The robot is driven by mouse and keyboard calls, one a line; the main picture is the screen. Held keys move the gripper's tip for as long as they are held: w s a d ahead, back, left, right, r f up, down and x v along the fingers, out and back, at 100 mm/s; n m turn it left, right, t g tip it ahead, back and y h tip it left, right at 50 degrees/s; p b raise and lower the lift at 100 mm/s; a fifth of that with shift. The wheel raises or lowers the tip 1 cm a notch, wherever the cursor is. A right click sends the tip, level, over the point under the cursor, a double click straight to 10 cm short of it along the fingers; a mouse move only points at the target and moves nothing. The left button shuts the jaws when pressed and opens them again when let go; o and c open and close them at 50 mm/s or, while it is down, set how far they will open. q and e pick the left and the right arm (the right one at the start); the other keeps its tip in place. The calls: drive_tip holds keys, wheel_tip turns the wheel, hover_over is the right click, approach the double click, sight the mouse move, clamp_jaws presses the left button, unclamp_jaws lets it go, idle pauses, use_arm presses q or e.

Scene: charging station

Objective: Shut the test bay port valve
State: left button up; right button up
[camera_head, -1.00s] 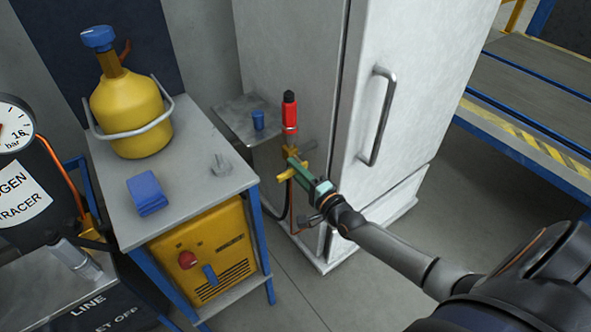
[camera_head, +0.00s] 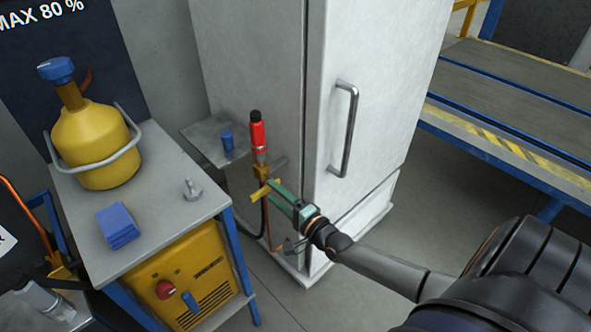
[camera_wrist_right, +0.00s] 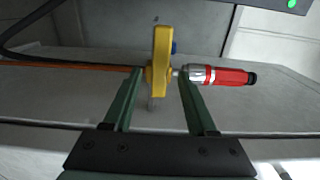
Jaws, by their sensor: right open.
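The port valve is a small brass fitting with a yellow handle (camera_head: 264,189), low beside the white cabinet's left side. A red cylinder (camera_head: 257,136) with a black cap rises from the fitting. In the right wrist view the yellow handle (camera_wrist_right: 161,62) stands between my right gripper's green fingers (camera_wrist_right: 161,78), with a visible gap to each side. The red cylinder (camera_wrist_right: 228,76) lies to the right there, and an orange line runs off left. My right gripper (camera_head: 275,190) is open at the valve in the head view, partly hiding the fitting. My left gripper is not in view.
The white cabinet (camera_head: 375,80) with a bar handle stands just right of the valve. A small grey shelf (camera_head: 205,135) holds a blue cap behind it. To the left, a cart (camera_head: 160,215) carries a yellow flask and blue pads. Grey floor is open in front.

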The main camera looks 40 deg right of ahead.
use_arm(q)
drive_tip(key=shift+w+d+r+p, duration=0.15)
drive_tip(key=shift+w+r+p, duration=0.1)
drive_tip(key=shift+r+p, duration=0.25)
use_arm(e)
drive_tip(key=s, duration=0.9)
drive_tip(key=shift+s+d, duration=0.15)
drive_tip(key=shift+d, duration=0.2)
drive_tip(key=s+a+f+n+g+y, duration=0.1)
drive_tip(key=s+a+f+n+g, duration=0.4)
drive_tip(key=a+n, duration=0.45)
drive_tip(key=s+a+f+n+g+y, duration=0.1)
drive_tip(key=s+a+f+n+g, duration=0.25)
drive_tip(key=s+a+n, duration=0.45)
use_arm(q)
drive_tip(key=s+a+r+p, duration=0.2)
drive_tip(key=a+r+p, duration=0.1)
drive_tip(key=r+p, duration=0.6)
drive_tip(key=p, duration=0.3)
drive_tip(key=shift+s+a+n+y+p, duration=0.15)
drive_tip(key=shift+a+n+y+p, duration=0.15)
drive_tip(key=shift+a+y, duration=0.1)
use_arm(e)
wheel_tip(320, 180, up, 9)
drive_tip(key=d+n, duration=0.1)
drive_tip(key=shift+s+d+n+h, duration=0.3)
drive_tip(key=shift+n+h, duration=0.05)
drive_tip(key=shift+h, duration=0.05)
